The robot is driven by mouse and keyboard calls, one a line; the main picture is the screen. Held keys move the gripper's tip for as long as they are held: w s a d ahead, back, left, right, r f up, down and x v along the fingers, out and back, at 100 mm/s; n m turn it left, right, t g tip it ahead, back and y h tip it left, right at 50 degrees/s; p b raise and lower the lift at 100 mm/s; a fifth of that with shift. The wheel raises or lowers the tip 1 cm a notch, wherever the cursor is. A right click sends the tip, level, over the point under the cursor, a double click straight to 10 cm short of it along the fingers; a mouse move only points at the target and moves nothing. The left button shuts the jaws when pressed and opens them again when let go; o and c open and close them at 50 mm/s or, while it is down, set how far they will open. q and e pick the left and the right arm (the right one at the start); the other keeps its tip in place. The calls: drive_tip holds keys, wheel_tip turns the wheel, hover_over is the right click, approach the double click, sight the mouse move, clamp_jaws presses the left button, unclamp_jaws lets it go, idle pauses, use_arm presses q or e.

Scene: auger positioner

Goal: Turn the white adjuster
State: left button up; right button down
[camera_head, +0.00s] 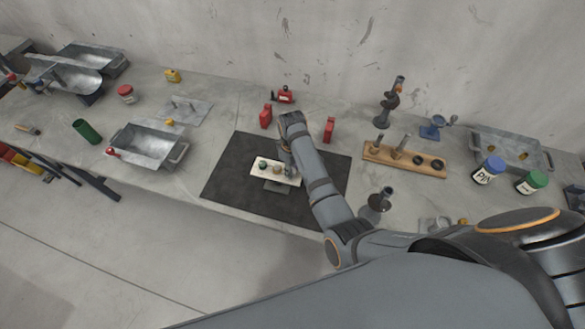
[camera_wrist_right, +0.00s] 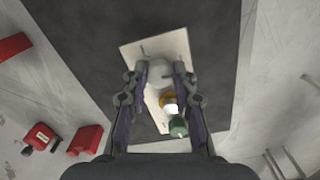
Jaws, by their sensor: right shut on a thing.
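The white adjuster (camera_wrist_right: 157,72) is a pale round knob near one end of a light plate (camera_wrist_right: 133,50). In the right wrist view my right gripper (camera_wrist_right: 161,78) has one finger on each side of it and is shut on it. An orange-yellow knob (camera_wrist_right: 167,99) and a green knob (camera_wrist_right: 178,127) stand in line with it on the same plate. In the head view the plate (camera_head: 258,173) sits on a small stand, and my right gripper (camera_head: 287,164) reaches down at its right end, partly hiding the white adjuster. My left gripper is not in view.
A dark mat (camera_head: 228,180) lies under the stand. Red blocks (camera_head: 265,116) (camera_head: 329,129) stand behind it, on either side of my arm. A metal tray (camera_head: 147,146) is to the left and a wooden rack (camera_head: 377,152) to the right. The mat's left part is clear.

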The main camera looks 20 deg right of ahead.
drive_tip(key=shift+n, duration=0.3)
drive_tip(key=c, duration=1.1)
unclamp_jaws()
drive_tip(key=shift+a, duration=0.1)
drive_tip(key=shift+o, duration=0.2)
